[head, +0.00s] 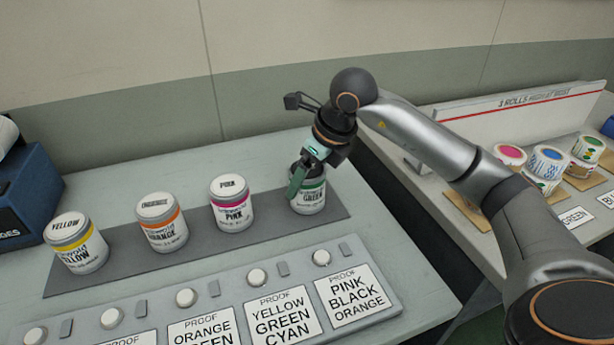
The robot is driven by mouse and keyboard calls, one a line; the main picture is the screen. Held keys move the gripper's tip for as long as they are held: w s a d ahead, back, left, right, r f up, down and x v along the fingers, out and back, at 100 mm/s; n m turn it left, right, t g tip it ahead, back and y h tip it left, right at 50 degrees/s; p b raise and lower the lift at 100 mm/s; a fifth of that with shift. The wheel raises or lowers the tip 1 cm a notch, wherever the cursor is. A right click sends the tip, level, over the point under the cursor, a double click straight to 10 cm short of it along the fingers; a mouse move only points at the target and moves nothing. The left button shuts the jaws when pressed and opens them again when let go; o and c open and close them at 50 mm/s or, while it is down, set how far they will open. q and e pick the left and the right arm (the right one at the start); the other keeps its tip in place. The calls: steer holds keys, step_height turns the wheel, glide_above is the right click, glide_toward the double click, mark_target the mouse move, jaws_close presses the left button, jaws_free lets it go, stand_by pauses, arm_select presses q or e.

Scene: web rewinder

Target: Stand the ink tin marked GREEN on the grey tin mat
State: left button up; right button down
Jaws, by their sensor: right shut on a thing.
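The ink tin marked GREEN (313,198) is upright at the right end of the grey tin mat (272,211). It is white with a green band. My right gripper (305,178) is shut on the GREEN tin from above, and its fingers hide part of the lid and left side. The tin's base appears at the mat's surface, but I cannot tell whether it touches. The YELLOW tin (76,244), the ORANGE tin (162,223) and the PINK tin (232,204) stand on the mat to the left. My left gripper is not in view.
A sloped panel (230,295) with white knobs and proof cards lies in front of the mat. A blue box (25,200) stands at the left. On the right-hand table, several label rolls (548,160) stand on brown pads before a white board (520,108).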

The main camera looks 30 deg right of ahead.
jaws_free()
steer(key=p+v, duration=0.2)
steer(key=v, duration=1)
